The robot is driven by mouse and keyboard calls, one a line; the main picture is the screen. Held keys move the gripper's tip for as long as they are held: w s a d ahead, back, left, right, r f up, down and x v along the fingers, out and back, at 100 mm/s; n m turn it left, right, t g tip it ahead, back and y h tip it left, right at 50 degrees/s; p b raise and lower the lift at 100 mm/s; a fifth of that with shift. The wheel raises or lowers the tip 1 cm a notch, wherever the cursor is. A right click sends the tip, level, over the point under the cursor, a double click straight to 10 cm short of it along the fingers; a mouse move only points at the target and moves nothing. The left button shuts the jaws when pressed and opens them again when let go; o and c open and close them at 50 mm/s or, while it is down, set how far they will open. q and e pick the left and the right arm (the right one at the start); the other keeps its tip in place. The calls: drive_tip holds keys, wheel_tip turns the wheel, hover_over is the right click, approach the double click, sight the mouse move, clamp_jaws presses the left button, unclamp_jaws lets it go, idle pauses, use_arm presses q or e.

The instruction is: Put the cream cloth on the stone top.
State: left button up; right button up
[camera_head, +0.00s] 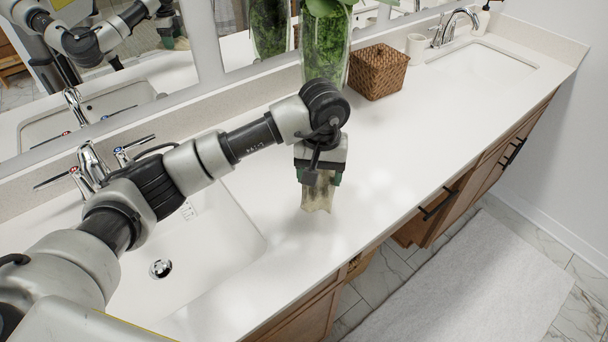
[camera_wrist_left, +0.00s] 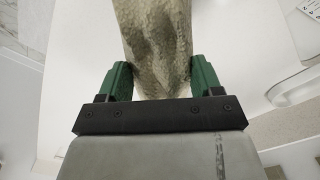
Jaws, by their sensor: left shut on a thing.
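My left gripper (camera_head: 320,176) reaches over the white stone top (camera_head: 400,150) between the two sinks. It is shut on the cream cloth (camera_head: 318,196), which hangs down from the fingers. In the left wrist view the cloth (camera_wrist_left: 158,40) is bunched between the green fingers of the gripper (camera_wrist_left: 155,80) and stretches away from them. The cloth's lower end is at or just above the stone top; I cannot tell whether it touches. My right gripper is not in view.
A near sink (camera_head: 190,250) with a tap (camera_head: 92,163) lies left of the cloth. A vase with green leaves (camera_head: 325,45) and a woven basket (camera_head: 378,72) stand at the back by the mirror. A far sink (camera_head: 482,62) is at upper right. The stone top's middle right is clear.

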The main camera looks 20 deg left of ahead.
use_arm(q)
drive_tip(key=p, duration=0.1)
hover_over(293, 203)
drive_tip(key=f, duration=0.2)
drive_tip(key=shift+d+f, duration=0.25)
drive_tip(key=shift+f, duration=0.15)
drive_tip(key=shift+s+a+f, duration=0.1)
drive_tip(key=shift+a+f, duration=0.1)
drive_tip(key=shift+a, duration=0.05)
drive_tip(key=shift+a+f+p, duration=0.1)
drive_tip(key=shift+f+p, duration=0.1)
drive_tip(key=shift+p, duration=0.1)
wheel_tip(293, 203, down, 3)
drive_tip(key=shift+f+p, duration=0.15)
drive_tip(key=shift+p, duration=0.45)
drive_tip(key=shift+f, duration=0.25)
